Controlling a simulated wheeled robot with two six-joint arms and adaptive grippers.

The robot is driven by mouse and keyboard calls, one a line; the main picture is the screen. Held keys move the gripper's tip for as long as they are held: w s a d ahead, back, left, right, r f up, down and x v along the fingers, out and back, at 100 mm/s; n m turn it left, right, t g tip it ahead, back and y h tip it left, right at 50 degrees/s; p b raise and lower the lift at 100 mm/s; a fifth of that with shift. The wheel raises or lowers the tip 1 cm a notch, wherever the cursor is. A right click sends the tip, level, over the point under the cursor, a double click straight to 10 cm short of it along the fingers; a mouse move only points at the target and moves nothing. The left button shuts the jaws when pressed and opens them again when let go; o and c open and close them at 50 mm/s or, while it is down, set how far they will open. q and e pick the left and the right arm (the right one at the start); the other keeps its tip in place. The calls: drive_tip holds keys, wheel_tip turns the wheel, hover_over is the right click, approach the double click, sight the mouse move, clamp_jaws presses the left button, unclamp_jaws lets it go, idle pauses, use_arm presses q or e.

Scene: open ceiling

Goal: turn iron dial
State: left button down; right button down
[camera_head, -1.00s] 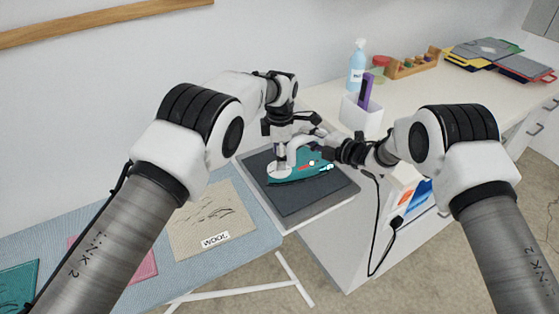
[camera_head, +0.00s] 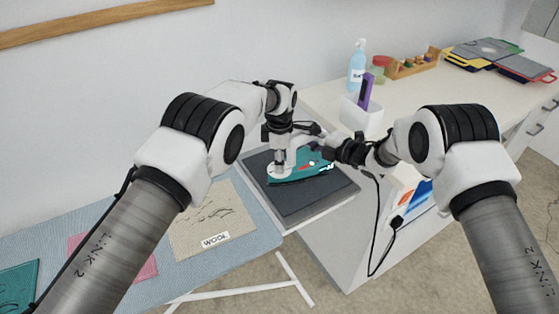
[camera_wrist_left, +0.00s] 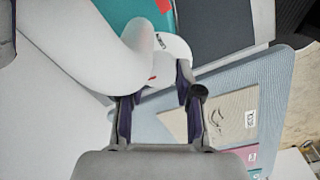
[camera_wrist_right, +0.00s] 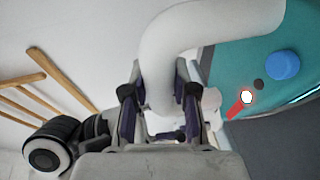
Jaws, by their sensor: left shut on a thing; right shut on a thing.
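The teal and white iron (camera_head: 312,166) lies on a dark pad (camera_head: 318,193). Its white round dial (camera_head: 273,172) is at the iron's left end; in the left wrist view the dial (camera_wrist_left: 176,46) is partly hidden by the white handle. My left gripper (camera_head: 281,160) reaches down from above and is shut on the dial. In the left wrist view its fingers (camera_wrist_left: 157,88) stand either side of a white part with a red mark. My right gripper (camera_head: 318,150) is shut on the iron's white handle (camera_wrist_right: 190,35). The dial's setting is not readable.
A blue ironing board (camera_head: 200,265) with a beige WOOL cloth (camera_head: 195,215) lies at the left. A black cord (camera_head: 374,235) hangs at the right. A white counter (camera_head: 420,95) carries a spray bottle (camera_head: 357,66) and a white holder (camera_head: 361,119).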

use_arm(q)
drive_tip(key=shift+f, duration=0.1)
drive_tip(key=c, duration=0.8)
unclamp_jaws()
drive_tip(key=shift+o, duration=0.2)
wheel_tip(320, 180, up, 12)
drive_tip(key=shift+s, duration=0.1)
